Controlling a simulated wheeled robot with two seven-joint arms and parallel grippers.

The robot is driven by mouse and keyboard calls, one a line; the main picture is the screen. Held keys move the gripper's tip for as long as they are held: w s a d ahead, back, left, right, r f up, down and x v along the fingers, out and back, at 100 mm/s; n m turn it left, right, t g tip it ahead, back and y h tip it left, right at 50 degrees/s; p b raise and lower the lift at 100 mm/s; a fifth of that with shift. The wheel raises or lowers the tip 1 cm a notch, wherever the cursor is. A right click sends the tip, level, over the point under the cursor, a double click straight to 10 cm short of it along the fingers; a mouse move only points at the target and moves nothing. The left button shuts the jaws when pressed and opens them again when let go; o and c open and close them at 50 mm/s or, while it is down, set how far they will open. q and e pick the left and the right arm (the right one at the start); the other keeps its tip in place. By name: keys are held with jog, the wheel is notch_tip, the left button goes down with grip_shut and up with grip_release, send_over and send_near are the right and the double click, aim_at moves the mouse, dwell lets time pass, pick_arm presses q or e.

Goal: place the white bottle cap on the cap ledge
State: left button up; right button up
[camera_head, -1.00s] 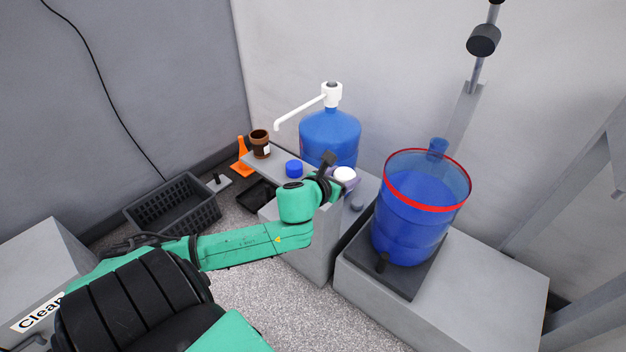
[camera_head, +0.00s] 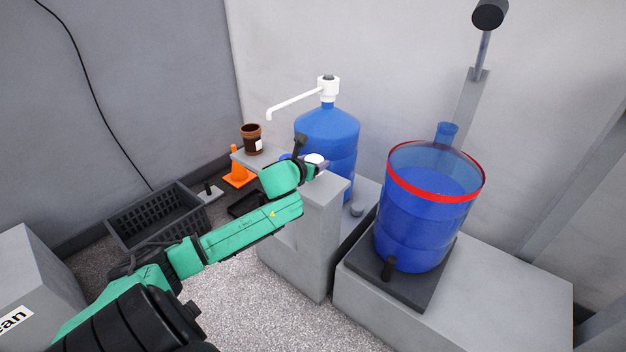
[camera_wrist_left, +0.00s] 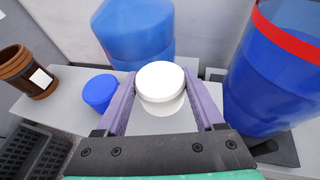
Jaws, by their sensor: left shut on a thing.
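The white bottle cap (camera_head: 314,158) is held between the pale purple fingers of my left gripper (camera_head: 311,166). In the left wrist view, the white cap (camera_wrist_left: 160,82) fills the space between the two fingers. The cap is over or close to the grey ledge (camera_head: 325,187); I cannot tell whether it touches it. The ledge (camera_wrist_left: 64,78) also shows in the left wrist view, with a blue cap (camera_wrist_left: 101,91) left of the gripper. In the head view the blue cap (camera_head: 285,157) is mostly hidden by my gripper. My right gripper is out of view.
A brown jar (camera_head: 252,139) stands at the ledge's far left end. A blue water jug (camera_head: 328,128) with a white pump spout stands behind the gripper. A large blue barrel (camera_head: 425,225) with a red rim is at right. A black crate (camera_head: 160,218) and orange cone (camera_head: 239,168) are on the floor.

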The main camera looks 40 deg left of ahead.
aim_at(313, 182)
pick_arm(q)
notch_tip(313, 182, down, 4)
jog(key=shift+r+b, duration=0.1)
jog(key=shift+b, duration=0.45)
jog(key=o, duration=1.3)
jog(key=shift+r, duration=0.1)
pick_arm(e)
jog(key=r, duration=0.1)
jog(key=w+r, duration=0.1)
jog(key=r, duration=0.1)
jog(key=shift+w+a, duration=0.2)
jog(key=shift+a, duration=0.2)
pick_arm(q)
jog(key=shift+s+d, duration=0.1)
jog(key=shift+s, duration=0.1)
jog(key=p+v, duration=0.3)
jog(key=v, duration=0.8)
jog(key=shift+s+d+r+p, duration=0.1)
jog(key=shift+s+r+p, duration=0.15)
jog(key=shift+p, duration=0.15)
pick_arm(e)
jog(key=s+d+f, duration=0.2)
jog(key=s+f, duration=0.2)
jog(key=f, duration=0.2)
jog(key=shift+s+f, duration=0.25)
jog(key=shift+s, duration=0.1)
